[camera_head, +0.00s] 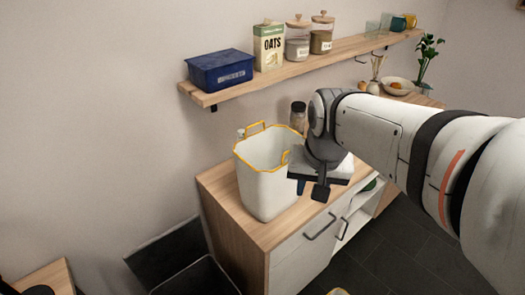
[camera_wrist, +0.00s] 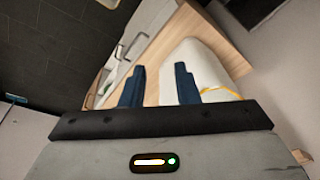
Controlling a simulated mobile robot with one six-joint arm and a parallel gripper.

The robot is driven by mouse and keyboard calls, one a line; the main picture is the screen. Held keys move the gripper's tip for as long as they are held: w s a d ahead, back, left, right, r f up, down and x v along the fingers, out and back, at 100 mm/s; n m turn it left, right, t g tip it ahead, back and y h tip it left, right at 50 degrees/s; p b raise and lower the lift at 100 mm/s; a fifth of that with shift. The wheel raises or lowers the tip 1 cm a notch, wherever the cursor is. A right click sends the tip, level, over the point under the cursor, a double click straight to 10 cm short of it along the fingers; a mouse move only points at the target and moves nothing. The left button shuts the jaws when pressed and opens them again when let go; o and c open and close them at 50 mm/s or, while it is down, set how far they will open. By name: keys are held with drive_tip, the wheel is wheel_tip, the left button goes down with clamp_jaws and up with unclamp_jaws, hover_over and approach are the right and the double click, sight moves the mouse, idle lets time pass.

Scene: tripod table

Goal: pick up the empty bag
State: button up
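The empty bag (camera_head: 266,180) is white with a yellow-orange rim and two handles. It stands upright and open on the wooden top of a white cabinet (camera_head: 232,215); its inside looks empty as far as I see. My gripper (camera_head: 311,190) is just to the right of the bag, pointing down, and partly overlaps its right edge in the head view. In the wrist view my gripper (camera_wrist: 157,85) has its two dark blue fingers apart with nothing between them. The bag (camera_wrist: 192,62) shows there behind and beside the right finger. I cannot tell whether they touch.
A wall shelf (camera_head: 300,66) above holds a blue box (camera_head: 221,71), an oats carton (camera_head: 268,46) and jars. A dark-lidded jar (camera_head: 297,116) stands behind the bag. A bowl (camera_head: 397,86) and a plant (camera_head: 427,58) are farther right. A dark bin is on the floor below left.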

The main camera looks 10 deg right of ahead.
drive_tip(key=w+f+m, duration=0.1)
drive_tip(key=w+m, duration=0.1)
drive_tip(key=w, duration=0.4)
drive_tip(key=w+f+m+g, duration=0.1)
drive_tip(key=w+m, duration=0.2)
drive_tip(key=w, duration=0.4)
drive_tip(key=w+f+m+g+b, duration=0.1)
drive_tip(key=w+m, duration=0.2)
drive_tip(key=w, duration=0.3)
drive_tip(key=shift+w+f, duration=0.1)
drive_tip(key=shift+w, duration=0.2)
drive_tip(key=f, duration=0.2)
drive_tip(key=f+p, duration=0.1)
drive_tip(key=f, duration=0.4)
drive_tip(key=shift+a+f+p, duration=0.1)
drive_tip(key=shift+a+p, duration=0.15)
drive_tip(key=shift+p, duration=0.15)
drive_tip(key=shift+s, duration=0.1)
clamp_jaws()
